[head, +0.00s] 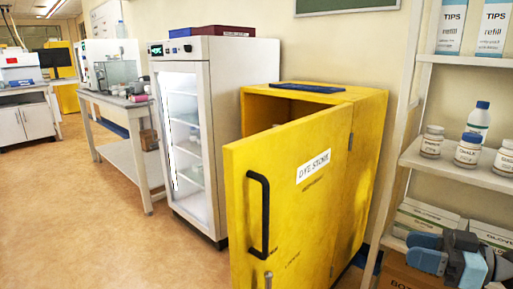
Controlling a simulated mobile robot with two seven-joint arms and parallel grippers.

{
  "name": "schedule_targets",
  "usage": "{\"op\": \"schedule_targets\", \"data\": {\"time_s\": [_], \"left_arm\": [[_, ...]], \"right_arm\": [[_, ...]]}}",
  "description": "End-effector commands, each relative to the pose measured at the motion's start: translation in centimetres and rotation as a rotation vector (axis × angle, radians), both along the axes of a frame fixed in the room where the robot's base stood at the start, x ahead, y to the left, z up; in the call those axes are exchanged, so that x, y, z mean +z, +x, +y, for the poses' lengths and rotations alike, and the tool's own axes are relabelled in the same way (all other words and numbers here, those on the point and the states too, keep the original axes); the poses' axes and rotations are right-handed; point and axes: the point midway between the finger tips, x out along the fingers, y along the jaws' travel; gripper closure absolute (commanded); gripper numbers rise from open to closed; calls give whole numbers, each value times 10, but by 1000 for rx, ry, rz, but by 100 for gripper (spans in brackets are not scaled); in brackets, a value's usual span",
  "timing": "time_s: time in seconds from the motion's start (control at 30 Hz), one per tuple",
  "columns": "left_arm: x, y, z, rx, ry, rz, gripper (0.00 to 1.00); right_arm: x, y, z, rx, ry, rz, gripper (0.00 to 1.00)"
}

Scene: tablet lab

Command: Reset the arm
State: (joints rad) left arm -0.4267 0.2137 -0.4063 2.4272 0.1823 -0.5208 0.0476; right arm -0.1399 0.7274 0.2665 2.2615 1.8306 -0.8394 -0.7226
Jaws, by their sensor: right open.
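My right gripper (424,251) shows at the bottom right, in front of the lower part of the white shelf rack. Its blue-grey fingers point left and are apart, with nothing seen between them. It is to the right of the yellow cabinet and apart from its door handle. The rest of the right arm is cut off by the picture's right edge. My left gripper is not in view.
The yellow cabinet (365,150) has its labelled door (290,215) swung open toward me. The white shelf rack (440,160) holds jars, a bottle and boxes close to my right gripper. A glass-door fridge (240,65) stands behind. Floor (90,220) is clear at left.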

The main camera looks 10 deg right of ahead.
Motion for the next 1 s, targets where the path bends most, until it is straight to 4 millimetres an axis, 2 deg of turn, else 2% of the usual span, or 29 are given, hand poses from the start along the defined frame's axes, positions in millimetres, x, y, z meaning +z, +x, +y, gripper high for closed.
{"op": "schedule_targets", "data": {"time_s": [0.03,0.27,0.47,0.73,1.0], "left_arm": [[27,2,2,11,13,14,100],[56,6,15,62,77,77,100],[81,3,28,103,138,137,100],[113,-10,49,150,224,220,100],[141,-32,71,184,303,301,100]], "right_arm": [[16,5,0,-41,-2,35,59],[-8,16,4,-247,-43,192,59],[-27,3,18,-407,-100,309,59],[-33,-42,55,-563,-201,409,59],[-12,-100,110,-641,-298,439,59]]}}
